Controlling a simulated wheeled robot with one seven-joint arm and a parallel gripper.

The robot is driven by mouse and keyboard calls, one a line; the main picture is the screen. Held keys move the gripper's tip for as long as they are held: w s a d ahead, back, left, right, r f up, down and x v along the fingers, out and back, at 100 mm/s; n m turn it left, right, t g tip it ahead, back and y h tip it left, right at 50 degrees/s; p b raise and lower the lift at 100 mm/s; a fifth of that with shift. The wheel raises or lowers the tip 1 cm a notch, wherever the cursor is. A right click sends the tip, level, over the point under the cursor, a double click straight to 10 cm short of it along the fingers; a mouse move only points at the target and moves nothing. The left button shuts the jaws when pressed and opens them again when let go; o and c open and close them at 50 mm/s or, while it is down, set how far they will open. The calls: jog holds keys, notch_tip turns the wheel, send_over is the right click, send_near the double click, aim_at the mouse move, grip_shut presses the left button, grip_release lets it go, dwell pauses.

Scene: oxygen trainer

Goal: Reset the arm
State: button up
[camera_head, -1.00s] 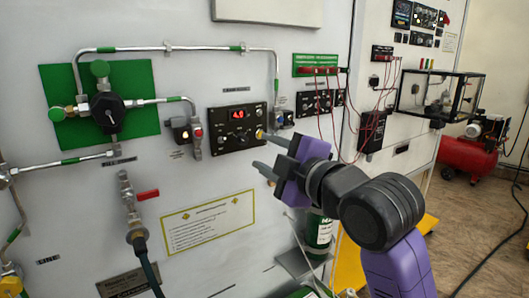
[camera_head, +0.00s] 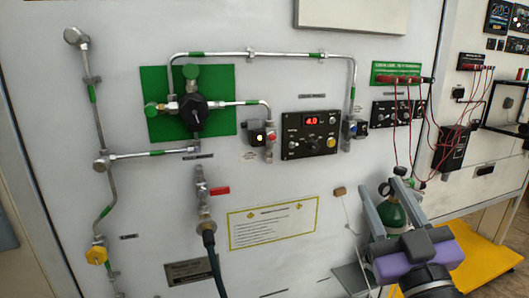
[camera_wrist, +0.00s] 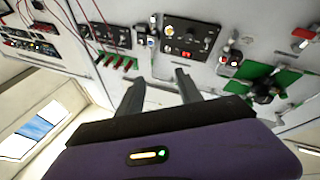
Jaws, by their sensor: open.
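My gripper (camera_head: 386,200) is at the lower right of the head view, purple and black with two grey fingers. The fingers are spread apart and empty, pointing up in the picture toward the white panel. In the wrist view, the two fingers (camera_wrist: 157,92) stand apart with nothing between them. The black control box (camera_head: 311,135) with a red lit display reading 4.0 is on the panel, up and left of my gripper. It also shows in the wrist view (camera_wrist: 189,38). My gripper looks apart from the panel, but the exact gap is hard to tell.
A green cylinder (camera_head: 393,214) stands behind my gripper. A red-handled valve (camera_head: 219,190) with a black hose is on the panel's lower middle. Metal pipes, a green plate (camera_head: 157,127) and red cables (camera_head: 411,120) are above. A yellow platform (camera_head: 487,245) lies at right.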

jog(key=s+f+m+g, duration=0.1)
jog(key=s+f+g, duration=0.1)
jog(key=s+f, duration=0.7)
jog(key=s+f+m+g+h+p, duration=0.1)
jog(key=s+f+m+g, duration=0.1)
jog(key=s+f, duration=0.7)
jog(key=s+f+m+g+p, duration=0.1)
jog(key=s+f+g, duration=0.3)
jog(key=s, duration=1.7)
notch_tip(320, 180, down, 5)
jog(key=shift+f+h, duration=0.2)
jog(key=shift+h, duration=0.1)
jog(key=shift+d, duration=0.1)
